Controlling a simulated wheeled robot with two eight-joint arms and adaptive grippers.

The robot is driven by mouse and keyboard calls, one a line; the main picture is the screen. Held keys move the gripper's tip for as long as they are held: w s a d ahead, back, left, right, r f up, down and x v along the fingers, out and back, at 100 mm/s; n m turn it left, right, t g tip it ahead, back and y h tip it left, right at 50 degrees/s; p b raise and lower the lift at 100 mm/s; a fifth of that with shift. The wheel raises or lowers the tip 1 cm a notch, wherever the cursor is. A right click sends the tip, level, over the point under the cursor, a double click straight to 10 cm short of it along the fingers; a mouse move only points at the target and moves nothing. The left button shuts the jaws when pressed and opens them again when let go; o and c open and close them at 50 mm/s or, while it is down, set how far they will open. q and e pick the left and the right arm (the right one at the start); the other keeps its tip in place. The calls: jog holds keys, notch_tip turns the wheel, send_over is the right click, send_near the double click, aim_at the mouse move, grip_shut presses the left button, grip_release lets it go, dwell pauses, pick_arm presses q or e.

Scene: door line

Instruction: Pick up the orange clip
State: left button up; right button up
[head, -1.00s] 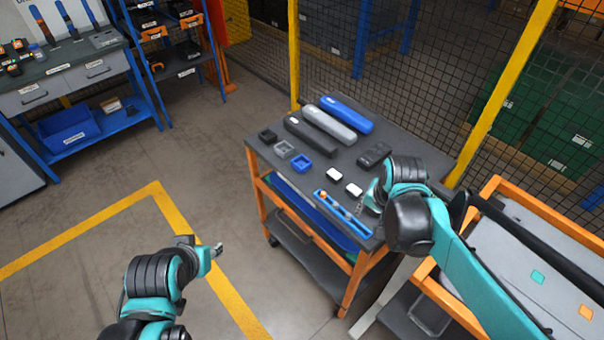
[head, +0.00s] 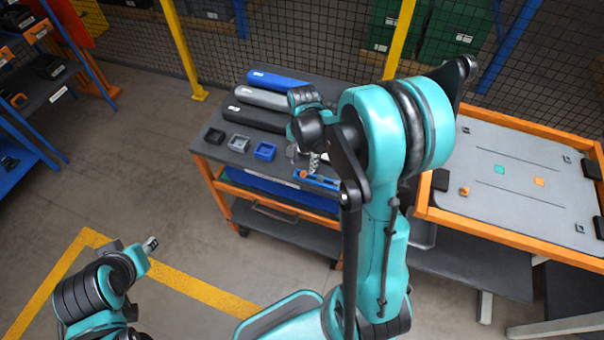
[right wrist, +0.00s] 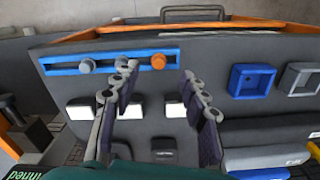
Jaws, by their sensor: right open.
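The orange clip (right wrist: 159,62) sits on a blue rail (right wrist: 201,56) along the near edge of the cart top, beside grey round clips (right wrist: 121,64). In the head view a bit of orange (head: 304,173) shows on the rail, partly hidden by my right arm. My right gripper (right wrist: 158,73) is open and empty. In the right wrist view its fingers appear on either side of the orange clip, with the tips just short of it; I cannot tell the height gap. My left gripper (head: 151,244) hangs over the floor, away from the cart; its jaws are too small to read.
On the cart top lie a blue case (head: 277,79), grey and black cases, and small open boxes, one blue (head: 265,151). White blocks (right wrist: 175,110) lie beneath my right fingers' view. An orange-framed cart (head: 520,240) stands to the right. Floor at left is clear.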

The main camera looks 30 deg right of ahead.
aim_at(304, 172)
notch_tip(304, 172, down, 4)
jog(key=shift+s+f+b, duration=0.1)
jog(key=shift+f+b, duration=0.1)
jog(key=shift+b, duration=0.3)
jog(key=c, duration=0.8)
